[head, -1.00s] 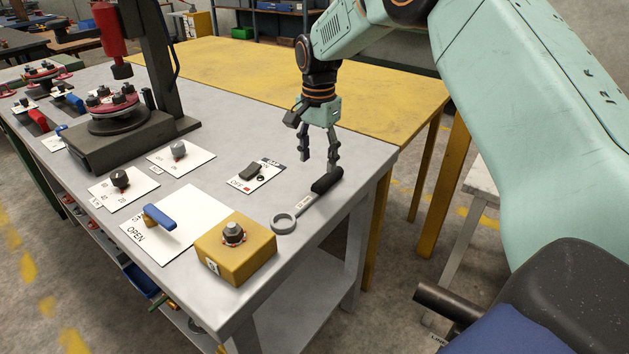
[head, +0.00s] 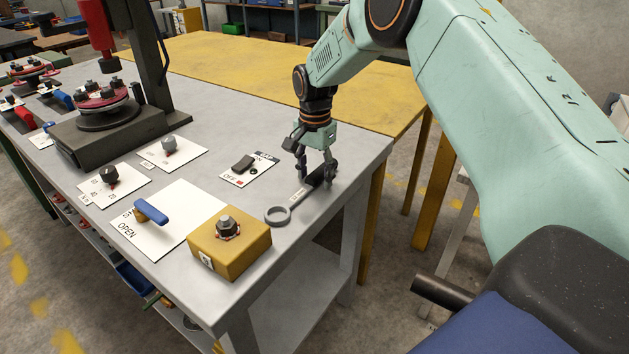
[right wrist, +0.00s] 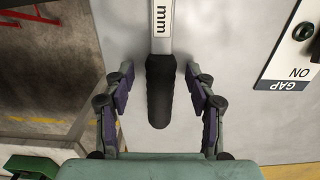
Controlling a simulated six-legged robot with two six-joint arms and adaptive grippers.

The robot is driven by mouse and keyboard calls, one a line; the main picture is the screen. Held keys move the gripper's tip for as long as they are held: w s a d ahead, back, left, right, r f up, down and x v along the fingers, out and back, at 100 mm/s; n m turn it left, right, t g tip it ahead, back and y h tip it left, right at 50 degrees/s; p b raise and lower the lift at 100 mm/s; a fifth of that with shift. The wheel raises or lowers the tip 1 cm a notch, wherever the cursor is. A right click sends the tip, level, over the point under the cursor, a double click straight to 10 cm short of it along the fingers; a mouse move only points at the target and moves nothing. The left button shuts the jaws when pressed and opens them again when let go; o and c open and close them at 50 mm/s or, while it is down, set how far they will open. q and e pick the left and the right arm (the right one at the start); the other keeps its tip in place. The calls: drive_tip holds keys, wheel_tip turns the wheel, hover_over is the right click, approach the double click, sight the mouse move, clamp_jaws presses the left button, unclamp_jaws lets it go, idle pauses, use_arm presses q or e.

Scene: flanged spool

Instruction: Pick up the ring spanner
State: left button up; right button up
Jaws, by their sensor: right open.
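The ring spanner (head: 296,199) lies flat near the right edge of the grey bench. Its grey ring end points toward the yellow block, and its black handle points away. My right gripper (head: 317,177) is open right over the handle, with its fingers pointing down. In the right wrist view the black handle (right wrist: 160,92) lies between the two spread fingers (right wrist: 160,110), with a gap on each side. The "mm" marking shows on the shank. The tips' exact height above the bench is hard to tell. My left gripper is not in view.
A yellow block (head: 229,249) with a hex nut stands close to the ring end. An OFF/ON switch plate (head: 248,170) lies left of my gripper. A plate with a blue lever (head: 165,222) and a dark press stand (head: 115,137) are farther left. The bench's right edge is close by.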

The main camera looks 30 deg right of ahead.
clamp_jaws()
idle(0.5)
drive_tip(key=shift+r, duration=0.1)
